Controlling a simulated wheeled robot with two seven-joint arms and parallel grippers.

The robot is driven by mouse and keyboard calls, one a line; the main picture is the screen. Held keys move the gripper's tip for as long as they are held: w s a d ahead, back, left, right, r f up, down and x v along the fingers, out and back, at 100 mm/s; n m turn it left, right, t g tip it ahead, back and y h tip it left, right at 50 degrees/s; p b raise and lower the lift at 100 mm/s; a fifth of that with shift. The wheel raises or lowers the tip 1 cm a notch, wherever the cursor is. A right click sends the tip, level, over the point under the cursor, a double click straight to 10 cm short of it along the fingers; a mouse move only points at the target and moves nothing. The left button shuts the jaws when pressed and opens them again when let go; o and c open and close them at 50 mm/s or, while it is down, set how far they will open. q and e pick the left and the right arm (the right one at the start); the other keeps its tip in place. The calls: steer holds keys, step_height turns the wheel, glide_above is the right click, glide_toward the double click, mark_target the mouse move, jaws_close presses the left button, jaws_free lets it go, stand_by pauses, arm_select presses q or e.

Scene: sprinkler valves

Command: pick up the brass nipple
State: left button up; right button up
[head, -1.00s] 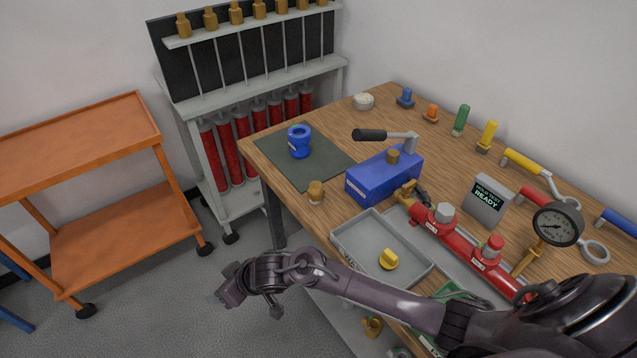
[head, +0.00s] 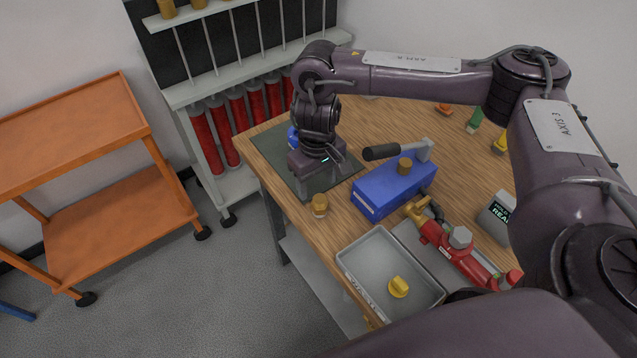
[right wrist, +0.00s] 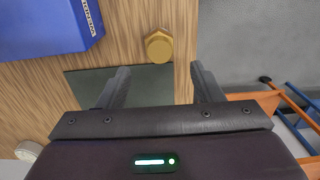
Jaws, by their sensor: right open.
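The brass nipple (head: 319,205) appears to be the small hex-headed brass piece standing on the wooden table near its left edge, just off the dark mat. In the right wrist view the brass nipple (right wrist: 158,45) lies ahead of the fingertips, roughly centred between them. My right gripper (head: 321,184) hangs above the mat, pointing down, open and empty, just behind the nipple and apart from it. Its two fingers also show in the right wrist view (right wrist: 160,72). My left gripper is not in view.
A blue box (head: 385,195) with a black-handled lever stands right of the nipple. A grey tray (head: 350,268) with a yellow piece (head: 398,287) lies in front. A red valve assembly (head: 455,252) is further right. The dark mat (head: 275,150) has a blue part, mostly hidden by my gripper.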

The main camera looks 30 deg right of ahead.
mark_target(320, 200)
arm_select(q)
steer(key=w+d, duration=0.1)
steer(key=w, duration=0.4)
arm_select(e)
steer(key=shift+s+d+f, duration=0.1)
steer(key=shift+d+f, duration=0.05)
steer(key=shift+f, duration=0.45)
steer(key=shift+s+a+f+b, duration=0.45)
steer(key=shift+s, duration=0.25)
steer(key=f, duration=0.2)
steer(key=shift+w+d+f+b, duration=0.1)
steer(key=shift+d+f+b, duration=0.15)
steer(key=shift+f+b, duration=0.15)
steer(key=shift+w+d+f, duration=0.15)
steer(key=shift+w+f, duration=0.05)
steer(key=shift+f, duration=0.75)
steer(key=c, duration=1.1)
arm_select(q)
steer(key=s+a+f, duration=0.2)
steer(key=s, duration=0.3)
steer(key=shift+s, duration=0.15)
arm_select(e)
steer(key=shift+c, duration=0.3)
